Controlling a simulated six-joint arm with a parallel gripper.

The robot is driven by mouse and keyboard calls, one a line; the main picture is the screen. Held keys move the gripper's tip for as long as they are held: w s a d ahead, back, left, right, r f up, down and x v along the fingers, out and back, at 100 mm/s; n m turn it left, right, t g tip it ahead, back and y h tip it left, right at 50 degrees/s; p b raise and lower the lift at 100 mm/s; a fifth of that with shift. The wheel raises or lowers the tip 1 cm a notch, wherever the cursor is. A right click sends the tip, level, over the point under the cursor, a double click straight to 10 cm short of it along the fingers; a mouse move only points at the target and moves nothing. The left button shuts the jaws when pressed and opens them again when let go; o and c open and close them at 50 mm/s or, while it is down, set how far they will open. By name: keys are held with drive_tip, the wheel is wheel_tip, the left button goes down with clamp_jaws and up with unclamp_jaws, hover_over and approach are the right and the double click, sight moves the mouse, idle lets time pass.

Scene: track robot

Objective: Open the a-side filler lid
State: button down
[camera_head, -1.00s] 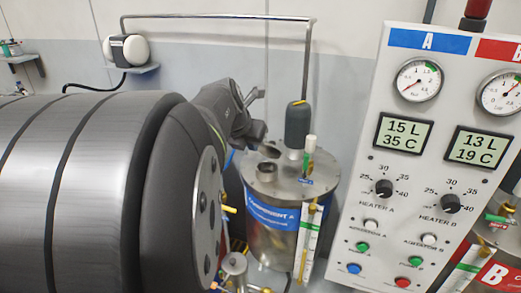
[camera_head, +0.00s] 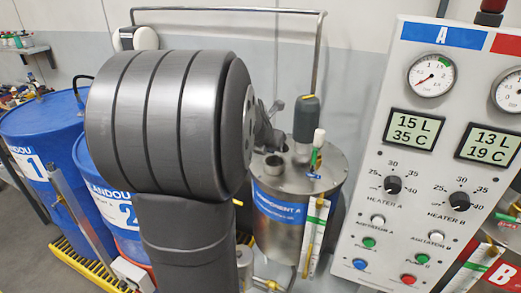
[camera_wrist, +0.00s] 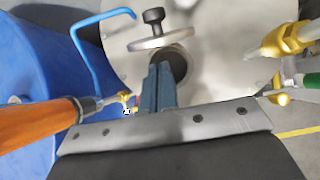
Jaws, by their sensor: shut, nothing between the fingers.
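The steel component A tank (camera_head: 322,178) stands left of the control panel, with its round filler neck (camera_head: 274,166) on top. In the wrist view the dark round filler opening (camera_wrist: 177,66) is exposed. The filler lid (camera_wrist: 160,39), a grey disc with a black knob (camera_wrist: 153,17), appears tilted up at the far edge of that opening. My gripper (camera_wrist: 160,68) is shut and empty, its blue-grey fingers overlapping the near left part of the opening. I cannot tell if they touch the rim. In the head view my arm hides most of the gripper.
A dark agitator motor (camera_head: 306,119) rises from the tank top beside the filler neck. A green-and-white valve fitting (camera_head: 317,148) is to its right. The control panel (camera_head: 425,225) stands close on the right. Blue drums (camera_head: 45,135) stand on the left.

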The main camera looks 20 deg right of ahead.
drive_tip(key=shift+w+d+r, duration=0.3)
drive_tip(key=shift+w+d, duration=0.15)
drive_tip(key=shift+w+d+r, duration=0.7)
drive_tip(key=shift+w+d, duration=0.25)
drive_tip(key=shift+w, duration=0.05)
drive_tip(key=shift+s+a, duration=0.1)
drive_tip(key=shift+s+a+r, duration=0.1)
drive_tip(key=shift+s+a, duration=0.1)
drive_tip(key=w+d+r+v, duration=0.1)
drive_tip(key=v, duration=1)
drive_tip(key=shift+w+d+r, duration=0.15)
drive_tip(key=shift+r, duration=0.05)
